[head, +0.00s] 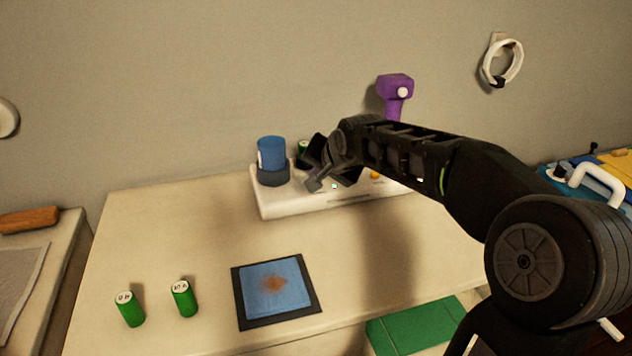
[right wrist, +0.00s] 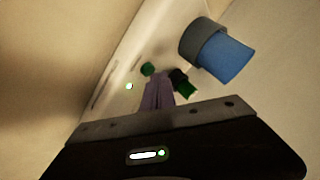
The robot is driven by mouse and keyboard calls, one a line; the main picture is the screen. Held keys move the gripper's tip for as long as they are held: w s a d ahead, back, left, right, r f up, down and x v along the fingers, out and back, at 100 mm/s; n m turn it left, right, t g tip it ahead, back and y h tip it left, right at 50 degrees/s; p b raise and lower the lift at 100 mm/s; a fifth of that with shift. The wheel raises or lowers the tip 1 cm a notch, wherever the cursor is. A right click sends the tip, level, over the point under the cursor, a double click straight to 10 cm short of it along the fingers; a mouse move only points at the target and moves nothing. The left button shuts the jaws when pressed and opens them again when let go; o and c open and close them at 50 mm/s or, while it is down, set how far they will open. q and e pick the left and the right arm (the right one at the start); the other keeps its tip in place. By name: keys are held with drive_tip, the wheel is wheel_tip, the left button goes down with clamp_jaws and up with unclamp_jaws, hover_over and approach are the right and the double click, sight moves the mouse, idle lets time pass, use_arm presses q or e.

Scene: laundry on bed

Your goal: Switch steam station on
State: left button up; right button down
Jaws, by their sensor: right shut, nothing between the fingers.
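The steam station (head: 290,204) is a white base at the back of the table, with a blue cylinder (head: 271,153) in a dark collar at its left end. A purple steam head (head: 395,88) stands behind it. My right gripper (head: 314,184) is shut and empty, over the base just right of the blue cylinder. The right wrist view shows the fingertips (right wrist: 157,92) near a round green knob (right wrist: 148,69) and a small lit light (right wrist: 129,86); contact cannot be told. The arm hides part of the base. My left gripper is not in view.
Two green cylinders (head: 130,309) stand at the table's front left. A blue cloth with a brown stain (head: 275,285) lies on a dark mat. A green folded item (head: 415,325) lies at the front edge. A white ring (head: 502,63) hangs on the wall. The table's left middle is clear.

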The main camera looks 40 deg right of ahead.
drive_tip(key=shift+r+p, duration=2.05)
drive_tip(key=shift+r, duration=0.95)
